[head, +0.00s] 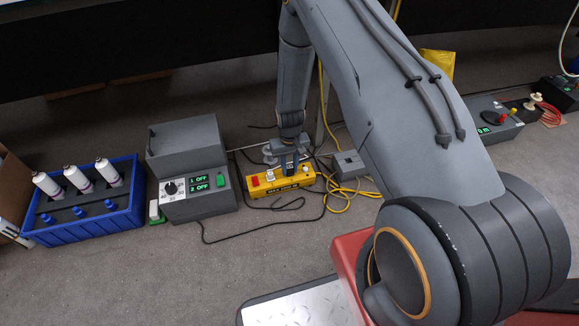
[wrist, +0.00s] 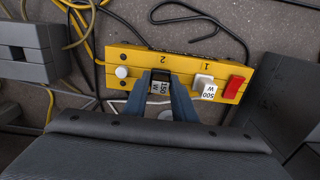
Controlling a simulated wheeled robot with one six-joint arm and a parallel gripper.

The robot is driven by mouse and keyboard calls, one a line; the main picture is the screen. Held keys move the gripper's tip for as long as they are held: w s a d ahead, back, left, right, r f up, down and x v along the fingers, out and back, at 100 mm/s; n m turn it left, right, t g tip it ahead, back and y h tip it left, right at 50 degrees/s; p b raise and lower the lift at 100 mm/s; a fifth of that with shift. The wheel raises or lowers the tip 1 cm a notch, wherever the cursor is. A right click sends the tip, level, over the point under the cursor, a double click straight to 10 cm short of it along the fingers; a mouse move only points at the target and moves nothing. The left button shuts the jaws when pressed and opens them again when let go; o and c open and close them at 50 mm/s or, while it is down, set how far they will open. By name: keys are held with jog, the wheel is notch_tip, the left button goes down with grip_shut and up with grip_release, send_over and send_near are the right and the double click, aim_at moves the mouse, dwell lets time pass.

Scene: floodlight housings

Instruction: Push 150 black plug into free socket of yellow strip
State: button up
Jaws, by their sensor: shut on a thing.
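The yellow strip (wrist: 135,57) lies on the floor, with a red switch (wrist: 235,86) at its right end and the numbers 1 and 2 on it. A white plug marked 500 W (wrist: 204,84) sits by number 1. The black plug with a 150 W tag (wrist: 160,86) is between the fingers of my gripper (wrist: 162,84), at the strip's place by number 2. My gripper is shut on it. I cannot tell how deep the plug sits. The head view also shows the strip (head: 266,191) under my gripper (head: 290,168), where the plug is mostly hidden.
A grey control box (head: 190,180) showing 1 OFF and 2 OFF stands left of the strip. A blue crate (head: 85,226) with white bottles is further left. A small grey box (head: 348,164) and yellow and black cables lie right of the strip.

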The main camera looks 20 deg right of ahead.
jog(key=shift+f, duration=0.3)
jog(key=o, duration=1.1)
jog(key=shift+r, duration=0.1)
jog(key=shift+r+p, duration=2.35)
jog(key=shift+r, duration=1.05)
jog(key=shift+r, duration=0.1)
